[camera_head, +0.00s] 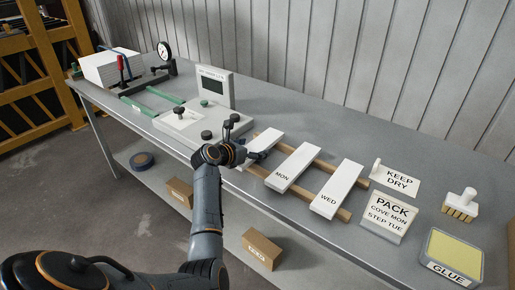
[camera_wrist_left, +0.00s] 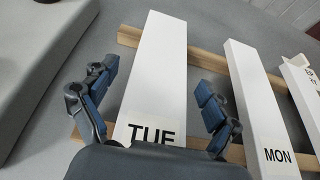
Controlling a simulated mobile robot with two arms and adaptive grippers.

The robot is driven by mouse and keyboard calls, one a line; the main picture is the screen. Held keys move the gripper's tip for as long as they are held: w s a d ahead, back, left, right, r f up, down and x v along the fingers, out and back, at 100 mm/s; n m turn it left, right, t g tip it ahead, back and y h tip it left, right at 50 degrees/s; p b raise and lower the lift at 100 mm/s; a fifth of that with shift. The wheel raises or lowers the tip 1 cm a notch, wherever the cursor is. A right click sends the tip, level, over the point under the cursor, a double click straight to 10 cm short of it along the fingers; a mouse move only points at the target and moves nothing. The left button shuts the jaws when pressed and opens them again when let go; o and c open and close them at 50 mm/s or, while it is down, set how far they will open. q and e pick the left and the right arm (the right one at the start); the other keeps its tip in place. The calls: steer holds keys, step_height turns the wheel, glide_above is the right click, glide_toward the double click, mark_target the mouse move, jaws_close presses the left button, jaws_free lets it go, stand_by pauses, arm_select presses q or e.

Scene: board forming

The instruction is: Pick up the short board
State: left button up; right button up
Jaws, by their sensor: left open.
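Three white boards lie across two wooden rails (camera_head: 316,194). The board marked TUE (camera_wrist_left: 158,70) is at the left, the MON board (camera_head: 292,167) in the middle and the WED board (camera_head: 337,189) at the right. The MON board also shows in the left wrist view (camera_wrist_left: 262,105). I cannot tell for sure which board is the short one. My left gripper (camera_wrist_left: 155,103) is open above the TUE board, with one finger on each side of it. In the head view the gripper (camera_head: 250,153) partly hides the TUE board (camera_head: 266,139). My right gripper is out of view.
A grey machine with a screen (camera_head: 215,87) stands left of the boards. A KEEP DRY sign (camera_head: 398,180), a PACK sign (camera_head: 388,218), a brush (camera_head: 461,204) and a GLUE tray (camera_head: 454,256) stand to the right. The bench behind the boards is clear.

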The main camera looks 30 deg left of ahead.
arm_select(q)
steer(key=c, duration=1.5)
steer(key=shift+r, duration=0.15)
steer(key=shift+r, duration=0.2)
step_height(320, 180, up, 2)
steer(key=shift+r, duration=0.1)
steer(key=s+r, duration=0.1)
steer(key=s+a+r, duration=0.1)
steer(key=r, duration=0.1)
steer(key=s+r, duration=0.1)
steer(key=r, duration=0.1)
steer(key=shift+s+a+r, duration=0.15)
steer(key=shift+s+a, duration=0.1)
steer(key=shift+s, duration=0.1)
steer(key=v, duration=0.3)
steer(key=a+v, duration=0.1)
steer(key=v, duration=0.3)
steer(key=a+v, duration=0.1)
steer(key=v, duration=0.3)
steer(key=shift+w+a+r, duration=0.15)
steer(key=shift+w+r, duration=0.1)
steer(key=shift+r, duration=0.1)
